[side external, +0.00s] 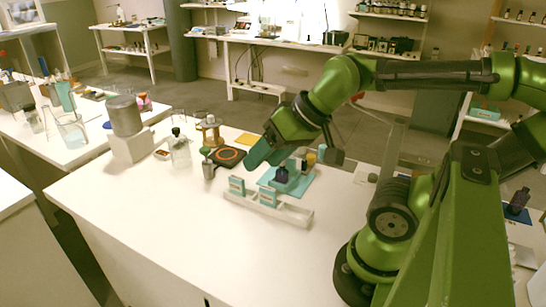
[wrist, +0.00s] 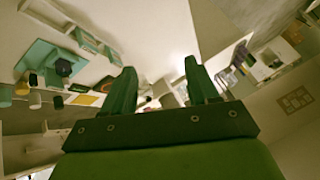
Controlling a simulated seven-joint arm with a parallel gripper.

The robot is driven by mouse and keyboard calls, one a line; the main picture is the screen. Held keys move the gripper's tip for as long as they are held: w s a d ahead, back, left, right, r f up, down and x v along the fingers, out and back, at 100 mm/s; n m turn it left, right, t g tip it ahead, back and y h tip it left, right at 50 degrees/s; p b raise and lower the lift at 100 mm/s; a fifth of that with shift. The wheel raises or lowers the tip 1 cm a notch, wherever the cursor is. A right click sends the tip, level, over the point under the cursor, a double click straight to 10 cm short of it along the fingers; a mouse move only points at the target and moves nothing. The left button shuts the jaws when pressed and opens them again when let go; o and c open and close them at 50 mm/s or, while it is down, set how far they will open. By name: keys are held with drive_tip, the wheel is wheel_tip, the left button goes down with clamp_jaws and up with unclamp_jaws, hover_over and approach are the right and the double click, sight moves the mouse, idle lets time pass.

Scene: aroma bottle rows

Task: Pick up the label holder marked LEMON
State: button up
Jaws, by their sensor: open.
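In the side view my gripper (side external: 258,155) is above and behind the tray, apart from the holders.
A teal mat (side external: 302,190) behind the tray carries a dark bottle (side external: 281,175). The table's front left is clear.

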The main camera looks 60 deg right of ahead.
drive_tip(key=c, duration=0.5)
drive_tip(key=shift+c, duration=0.2)
drive_tip(key=n+g+h, duration=0.2)
drive_tip(key=n+g, duration=0.2)
drive_tip(key=g, duration=0.3)
hover_over(291, 158)
wheel_tip(291, 158, down, 4)
wheel_tip(291, 158, down, 11)
drive_tip(key=shift+d+r, duration=0.1)
drive_tip(key=shift+r, duration=0.05)
drive_tip(key=shift+w+d+f, duration=0.1)
drive_tip(key=shift+w+f, duration=0.15)
drive_tip(key=shift+f, duration=1.1)
drive_tip(key=shift+w+d+f, duration=0.1)
drive_tip(key=shift+w+f, duration=0.1)
drive_tip(key=shift+f, duration=1.1)
